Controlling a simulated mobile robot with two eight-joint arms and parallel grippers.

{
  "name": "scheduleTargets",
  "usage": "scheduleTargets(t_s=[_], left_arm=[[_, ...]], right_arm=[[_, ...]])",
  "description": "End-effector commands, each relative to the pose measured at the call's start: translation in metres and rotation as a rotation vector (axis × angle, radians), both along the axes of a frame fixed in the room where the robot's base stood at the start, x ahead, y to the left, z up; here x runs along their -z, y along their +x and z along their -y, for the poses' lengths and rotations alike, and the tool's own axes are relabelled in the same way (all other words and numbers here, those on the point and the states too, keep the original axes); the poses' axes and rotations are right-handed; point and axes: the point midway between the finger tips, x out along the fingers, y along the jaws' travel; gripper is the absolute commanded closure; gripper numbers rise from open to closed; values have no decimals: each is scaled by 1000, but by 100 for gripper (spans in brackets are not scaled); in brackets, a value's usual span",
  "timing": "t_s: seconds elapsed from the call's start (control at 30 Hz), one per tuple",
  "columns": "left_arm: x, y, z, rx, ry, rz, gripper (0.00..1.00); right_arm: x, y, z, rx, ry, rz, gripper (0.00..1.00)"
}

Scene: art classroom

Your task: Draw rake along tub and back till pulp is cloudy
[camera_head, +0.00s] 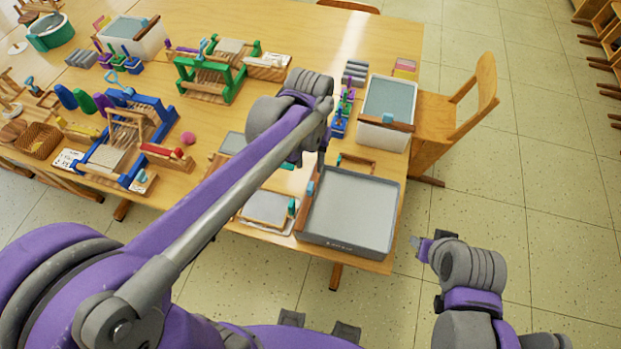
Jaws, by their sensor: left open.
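A shallow grey tub (392,222) stands at the table's front right corner, with a flat pale grey surface inside that I take for the pulp (350,213). A brown wooden piece (303,212) with a small blue part lies along the tub's left rim; it may be the rake, but I cannot tell. My left arm reaches across the table, and its gripper (318,165) points down near the tub's back left corner, open and mostly hidden by the wrist. My right gripper (420,244) is off the table's right edge, too small to judge.
A white bin (388,135) of grey-blue content stands behind the tub. A white-framed sheet (267,208) lies left of it. Green (210,80) and blue (125,140) looms fill the left. A wooden chair (455,115) stands at right; the floor there is clear.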

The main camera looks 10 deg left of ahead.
Motion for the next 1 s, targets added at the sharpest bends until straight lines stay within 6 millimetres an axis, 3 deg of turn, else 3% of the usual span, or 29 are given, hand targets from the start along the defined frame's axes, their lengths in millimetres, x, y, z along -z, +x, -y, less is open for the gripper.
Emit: scheduleTargets(t_s=[0.17, 0.63, 0.8, 1.0], left_arm=[[10, 3, 2, 0, 1, -9, 52], [92, 2, 1, 0, 1, -8, 52], [106, 2, 1, 1, 1, -7, 52], [108, 2, 1, 1, 1, -7, 52]], right_arm=[[4, -4, 3, 1, -5, 9, 52], [14, -8, 3, 1, -4, -1, 52], [15, -8, 3, 1, -4, -2, 52], [15, -8, 3, 1, -4, -2, 52]])
